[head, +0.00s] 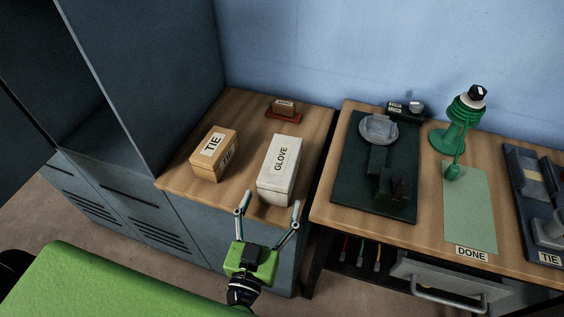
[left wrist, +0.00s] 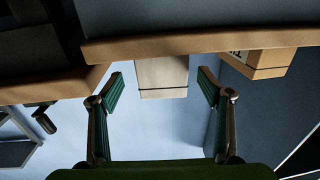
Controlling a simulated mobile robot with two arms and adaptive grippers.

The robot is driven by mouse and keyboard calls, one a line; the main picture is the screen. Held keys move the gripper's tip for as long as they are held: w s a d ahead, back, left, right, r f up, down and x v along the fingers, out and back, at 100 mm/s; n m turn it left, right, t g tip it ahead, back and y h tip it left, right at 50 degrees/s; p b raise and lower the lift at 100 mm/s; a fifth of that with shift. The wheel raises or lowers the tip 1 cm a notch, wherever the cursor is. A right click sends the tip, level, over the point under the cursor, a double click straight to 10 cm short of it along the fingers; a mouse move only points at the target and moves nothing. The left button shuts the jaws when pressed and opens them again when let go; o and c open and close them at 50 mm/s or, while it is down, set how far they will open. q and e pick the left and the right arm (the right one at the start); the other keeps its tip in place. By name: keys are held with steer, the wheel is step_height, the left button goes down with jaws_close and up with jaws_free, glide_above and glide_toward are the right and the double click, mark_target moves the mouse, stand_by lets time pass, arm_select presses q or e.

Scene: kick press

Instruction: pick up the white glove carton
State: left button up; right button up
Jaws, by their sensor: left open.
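The white glove carton (head: 278,178) stands upright near the front edge of the left wooden bench top, with a GLOVE label on its top. My left gripper (head: 270,202) is open and empty just in front of the carton's near side, its two fingers spread wider than the carton. In the left wrist view the carton (left wrist: 162,76) shows beyond and between the open fingertips (left wrist: 164,82). I cannot tell whether any finger touches it. My right gripper is in neither view.
A tan TIE carton (head: 213,154) stands left of the glove carton. A small box (head: 284,106) sits on a red base behind. A tall grey cabinet (head: 150,75) bounds the left.

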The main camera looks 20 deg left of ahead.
mark_target(275, 195)
arm_select(q)
steer(key=w, duration=0.4)
steer(key=shift+w+r+p, duration=0.15)
steer(key=shift+r+p, duration=0.15)
steer(key=shift+p, duration=0.05)
steer(key=shift+w+f, duration=0.1)
steer(key=shift+w, duration=0.6)
steer(key=w, duration=0.2)
steer(key=w+p, duration=0.1)
steer(key=w, duration=0.1)
steer(key=shift+a+r, duration=0.35)
steer(key=shift+a, duration=0.05)
steer(key=shift+w+f, duration=0.1)
steer(key=shift+w, duration=0.45)
steer(key=c, duration=1.2)
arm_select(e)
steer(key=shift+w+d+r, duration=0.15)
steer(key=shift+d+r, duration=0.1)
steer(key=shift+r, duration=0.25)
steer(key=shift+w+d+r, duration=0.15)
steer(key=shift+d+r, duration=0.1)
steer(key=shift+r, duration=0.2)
